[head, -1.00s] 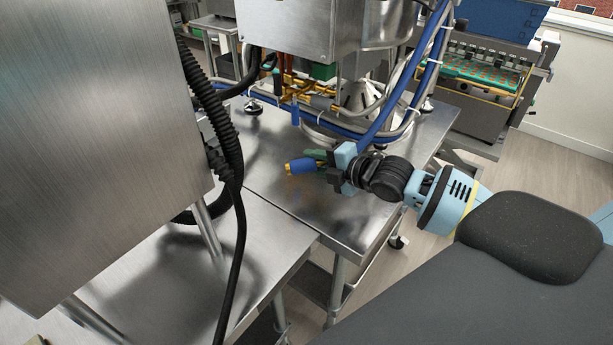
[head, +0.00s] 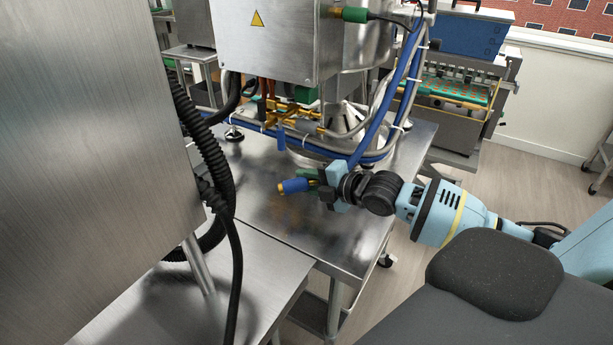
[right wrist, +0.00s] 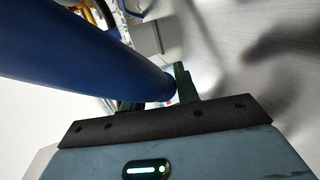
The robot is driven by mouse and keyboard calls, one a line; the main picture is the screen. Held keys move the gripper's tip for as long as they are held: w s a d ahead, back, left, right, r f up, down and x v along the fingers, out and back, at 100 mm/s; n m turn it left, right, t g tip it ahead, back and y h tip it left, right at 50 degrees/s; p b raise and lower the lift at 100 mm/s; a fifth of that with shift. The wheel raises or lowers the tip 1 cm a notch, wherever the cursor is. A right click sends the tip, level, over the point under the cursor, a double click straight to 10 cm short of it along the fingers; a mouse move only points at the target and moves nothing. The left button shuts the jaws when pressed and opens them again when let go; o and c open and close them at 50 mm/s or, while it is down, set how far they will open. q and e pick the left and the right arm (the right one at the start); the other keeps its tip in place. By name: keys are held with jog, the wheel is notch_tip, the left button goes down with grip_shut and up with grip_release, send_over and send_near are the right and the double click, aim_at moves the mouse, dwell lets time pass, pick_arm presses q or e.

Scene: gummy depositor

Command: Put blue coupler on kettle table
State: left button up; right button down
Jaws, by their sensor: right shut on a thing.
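The blue coupler (head: 294,186), a short blue cylinder with a brass-coloured tip, points left in the head view. My right gripper (head: 318,181) is shut on it and holds it over the steel kettle table (head: 268,215); I cannot tell the exact height. In the right wrist view, a thick blue tube (right wrist: 85,55) reaches the green fingertips (right wrist: 185,85); I cannot tell whether it is the coupler or a hose. The fingers hide part of the coupler. My left gripper is not in view.
The kettle's steel cone base (head: 345,122) stands behind the gripper, with blue hoses (head: 385,112) and brass fittings (head: 290,110) around it. A steel cabinet (head: 85,140) with a black corrugated hose (head: 215,150) blocks the left. The kettle table's front part is clear.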

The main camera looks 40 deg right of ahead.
aim_at(309, 211)
notch_tip(309, 211, down, 4)
jog(key=shift+b, duration=0.8)
jog(key=shift+f+b, duration=0.3)
jog(key=shift+f, duration=0.2)
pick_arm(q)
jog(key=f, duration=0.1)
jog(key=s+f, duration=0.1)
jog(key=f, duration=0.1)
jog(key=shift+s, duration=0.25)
pick_arm(e)
jog(key=shift+f, duration=0.15)
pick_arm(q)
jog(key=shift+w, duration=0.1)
pick_arm(e)
jog(key=c, duration=1)
grip_release()
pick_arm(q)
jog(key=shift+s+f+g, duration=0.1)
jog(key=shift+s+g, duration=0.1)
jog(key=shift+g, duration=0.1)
pick_arm(e)
jog(key=shift+o, duration=0.2)
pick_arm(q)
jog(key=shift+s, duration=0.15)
pick_arm(e)
jog(key=shift+s+f, duration=0.15)
